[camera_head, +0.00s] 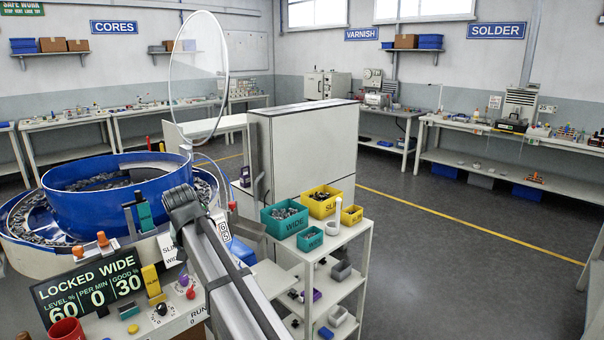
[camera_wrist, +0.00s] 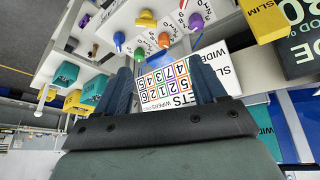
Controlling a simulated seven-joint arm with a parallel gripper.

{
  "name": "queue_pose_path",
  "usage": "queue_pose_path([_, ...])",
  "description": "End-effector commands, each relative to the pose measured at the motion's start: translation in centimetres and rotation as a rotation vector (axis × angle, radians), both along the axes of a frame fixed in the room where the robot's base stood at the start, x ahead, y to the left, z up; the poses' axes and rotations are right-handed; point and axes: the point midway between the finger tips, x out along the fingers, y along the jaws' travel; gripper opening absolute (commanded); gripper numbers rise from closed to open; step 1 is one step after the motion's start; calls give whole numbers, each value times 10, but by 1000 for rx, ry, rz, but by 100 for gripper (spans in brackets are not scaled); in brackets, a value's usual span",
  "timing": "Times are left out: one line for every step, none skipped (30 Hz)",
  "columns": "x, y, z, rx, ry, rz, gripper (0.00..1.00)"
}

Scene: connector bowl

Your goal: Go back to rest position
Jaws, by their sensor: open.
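In the wrist view my gripper (camera_wrist: 160,72) is open, with its two dark blue fingers apart. A white card with coloured numbers (camera_wrist: 168,88) shows between and past the fingers; nothing looks gripped. Beyond the fingertips is a pale control panel (camera_wrist: 128,18) with coloured knobs. In the head view my grey arm reaches from the bottom edge up toward the blue bowl feeder (camera_head: 120,178). The gripper fingers are hidden there.
A "LOCKED WIDE" display (camera_head: 88,287) stands at lower left. Right of my arm is a white shelf rack (camera_head: 352,262) with teal bins (camera_head: 284,219) and yellow bins (camera_head: 325,202). A large pale cabinet (camera_head: 305,150) stands behind. The floor (camera_head: 470,250) at right is clear.

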Motion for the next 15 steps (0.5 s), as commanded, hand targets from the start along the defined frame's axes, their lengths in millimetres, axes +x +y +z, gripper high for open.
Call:
queue_pose_path([-8, -3, -2, 2, -13, 50, 70])
queue_pose_path([-13, -4, -4, 5, -24, 84, 70])
queue_pose_path([-21, -6, -8, 9, -34, 127, 70])
queue_pose_path([-27, -8, -18, 6, -35, 157, 70])
queue_pose_path([-29, -8, -26, 3, -32, 174, 70])
queue_pose_path([-31, -8, -37, 1, -28, 191, 70])
queue_pose_path([-34, -9, -44, -3, -24, 203, 70])
queue_pose_path([-36, -10, -52, -6, -20, 213, 70])
queue_pose_path([-39, -11, -62, -11, -14, 225, 70])
queue_pose_path([-41, -13, -71, -14, -8, 233, 70])
queue_pose_path([-43, -16, -79, -16, -2, 239, 70])
queue_pose_path([-46, -19, -91, -21, 7, 247, 70])
queue_pose_path([-48, -22, -100, -24, 13, 253, 70])
queue_pose_path([-50, -26, -110, -28, 22, 257, 70])
queue_pose_path([-53, -32, -124, -33, 34, 262, 70])
